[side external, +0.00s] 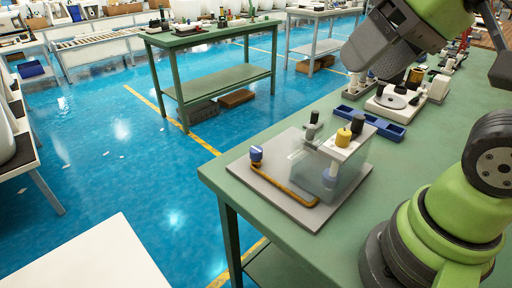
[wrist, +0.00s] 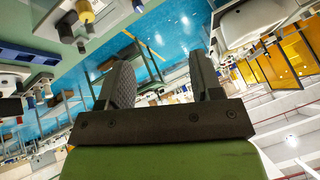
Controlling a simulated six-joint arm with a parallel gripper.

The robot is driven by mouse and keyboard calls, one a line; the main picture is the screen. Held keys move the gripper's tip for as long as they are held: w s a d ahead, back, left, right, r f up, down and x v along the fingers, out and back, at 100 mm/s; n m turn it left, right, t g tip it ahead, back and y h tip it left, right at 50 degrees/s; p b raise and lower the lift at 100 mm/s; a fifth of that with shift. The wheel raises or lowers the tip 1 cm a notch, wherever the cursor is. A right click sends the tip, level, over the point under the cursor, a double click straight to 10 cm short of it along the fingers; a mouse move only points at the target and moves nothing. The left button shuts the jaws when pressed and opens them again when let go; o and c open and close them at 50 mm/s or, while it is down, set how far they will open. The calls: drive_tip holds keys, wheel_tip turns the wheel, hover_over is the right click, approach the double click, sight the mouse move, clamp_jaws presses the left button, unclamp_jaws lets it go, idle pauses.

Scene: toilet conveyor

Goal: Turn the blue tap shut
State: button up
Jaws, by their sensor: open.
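The blue tap (side external: 256,154) stands upright at the left corner of a grey base plate (side external: 273,196) on the green table. An orange-brown pipe (side external: 287,186) runs from it along the plate to a clear tank (side external: 313,160). My gripper is open and empty, with its two dark fingers apart in the wrist view (wrist: 162,80). In the side view my arm is at the upper right, well above and away from the tap; the fingertips are hard to make out there. A small blue piece at the top edge of the wrist view may be the tap.
Yellow (side external: 343,137) and black (side external: 357,124) knobs stand on a white block over the tank. A blue tray (side external: 369,122) and a white fixture (side external: 392,101) lie behind. The table's left edge is close to the plate. Green table surface right of the plate is clear.

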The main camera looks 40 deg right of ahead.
drive_tip(key=w+n+g, duration=0.2)
drive_tip(key=w+n, duration=0.2)
drive_tip(key=w, duration=0.4)
drive_tip(key=n+g+h, duration=0.2)
drive_tip(key=n+g, duration=0.3)
drive_tip(key=n, duration=0.3)
hover_over(256, 149)
wheel_tip(256, 149, down, 18)
drive_tip(key=r, duration=0.1)
wheel_tip(256, 149, down, 11)
drive_tip(key=shift+r, duration=0.2)
